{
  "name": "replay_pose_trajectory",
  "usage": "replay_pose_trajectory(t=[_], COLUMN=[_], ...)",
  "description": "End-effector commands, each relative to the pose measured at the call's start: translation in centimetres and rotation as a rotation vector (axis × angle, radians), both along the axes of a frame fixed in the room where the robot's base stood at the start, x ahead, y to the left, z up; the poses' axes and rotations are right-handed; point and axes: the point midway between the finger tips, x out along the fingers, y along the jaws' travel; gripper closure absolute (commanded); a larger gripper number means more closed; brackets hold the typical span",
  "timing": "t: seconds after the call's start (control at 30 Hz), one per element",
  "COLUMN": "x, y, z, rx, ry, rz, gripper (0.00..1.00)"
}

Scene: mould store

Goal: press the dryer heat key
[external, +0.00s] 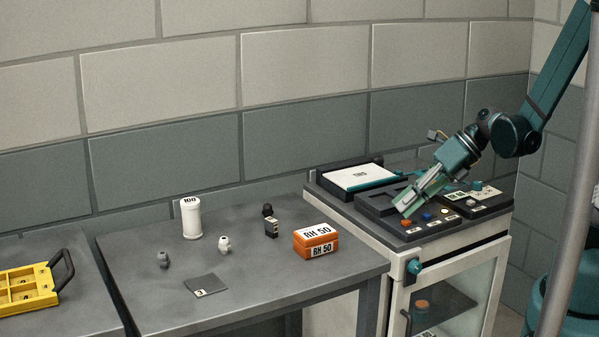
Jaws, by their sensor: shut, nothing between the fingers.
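The dryer is a pale cabinet (397,268) with a glass door and a dark top at the right. Along the front of its top runs a row of small keys: an orange key (407,222), a blue key (427,217) and a pale yellow key (444,211). Their labels are too small to read, so I cannot tell which is the heat key. My gripper (406,208) is shut and empty, tilted down to the left. Its tips are just above and behind the orange key in the picture; I cannot tell whether they touch anything.
A white-topped tray (358,177) lies at the back left of the dryer top, and a dark panel (482,208) at its right. On the grey table (150,287) stand a white jar (191,218), an orange box (316,240) and small items. A yellow crate (28,291) is far left.

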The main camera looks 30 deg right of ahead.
Motion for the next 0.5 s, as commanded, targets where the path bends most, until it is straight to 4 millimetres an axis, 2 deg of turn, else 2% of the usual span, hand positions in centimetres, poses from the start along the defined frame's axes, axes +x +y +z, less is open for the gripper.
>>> replay_pose_trajectory(t=[0.2, 0.5], x=[-0.02, 0.00], y=[0.00, 0.01], z=[0.92, 1.00], rx=[0.000, 0.000], ry=[0.000, 0.000], rz=[0.000, 0.000], gripper=[1.00, 1.00])
